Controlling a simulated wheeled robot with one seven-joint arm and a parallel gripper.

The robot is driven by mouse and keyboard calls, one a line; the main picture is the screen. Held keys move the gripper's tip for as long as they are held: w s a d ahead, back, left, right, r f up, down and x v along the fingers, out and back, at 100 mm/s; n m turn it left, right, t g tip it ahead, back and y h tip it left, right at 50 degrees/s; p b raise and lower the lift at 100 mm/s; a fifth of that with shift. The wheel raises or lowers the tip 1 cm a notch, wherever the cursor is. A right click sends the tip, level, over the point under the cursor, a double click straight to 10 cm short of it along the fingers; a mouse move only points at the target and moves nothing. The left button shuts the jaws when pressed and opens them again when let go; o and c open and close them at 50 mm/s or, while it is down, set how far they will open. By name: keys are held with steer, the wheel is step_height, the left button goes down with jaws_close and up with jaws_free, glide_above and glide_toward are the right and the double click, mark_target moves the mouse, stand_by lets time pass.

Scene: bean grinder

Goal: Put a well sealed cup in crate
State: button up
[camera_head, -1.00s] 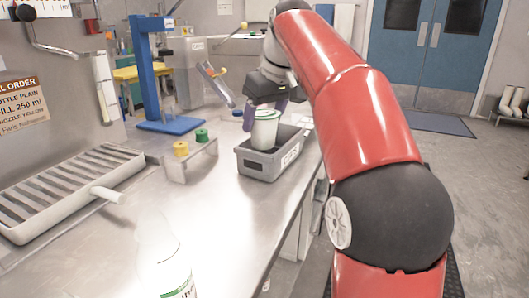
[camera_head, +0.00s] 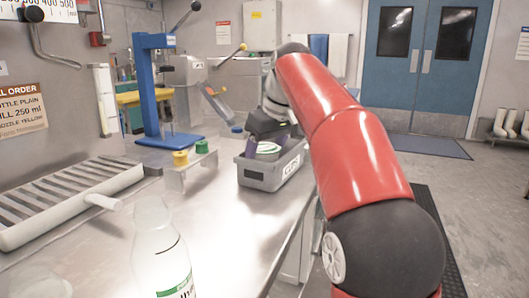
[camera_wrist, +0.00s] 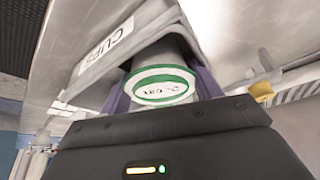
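The cup (camera_head: 268,149) has a pale lid with a green ring and sits low inside the grey crate (camera_head: 264,177), mostly hidden by the crate wall. My gripper (camera_head: 269,141) is over the crate with its purple fingers on either side of the cup. In the wrist view, the fingers (camera_wrist: 161,92) appear to press on the cup (camera_wrist: 160,84) from both sides. The lid lies flat on the cup there. The crate (camera_wrist: 140,17) shows behind it with a "CUPS" label. Whether the cup touches the crate floor is hidden.
A small stand with a yellow cap (camera_head: 180,159) and a green cap (camera_head: 202,147) is left of the crate. A blue press (camera_head: 150,90) stands behind it. A clear bottle (camera_head: 160,255) is at the front. The steel counter (camera_head: 215,215) is clear between.

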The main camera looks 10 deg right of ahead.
steer(key=shift+o, duration=0.9)
steer(key=shift+r, duration=0.25)
steer(key=p+v, duration=0.4)
steer(key=v, duration=0.7)
steer(key=shift+s+d+r+p, duration=0.15)
steer(key=shift+s+r+p, duration=0.05)
steer(key=shift+r+p, duration=0.15)
steer(key=shift+s, duration=0.1)
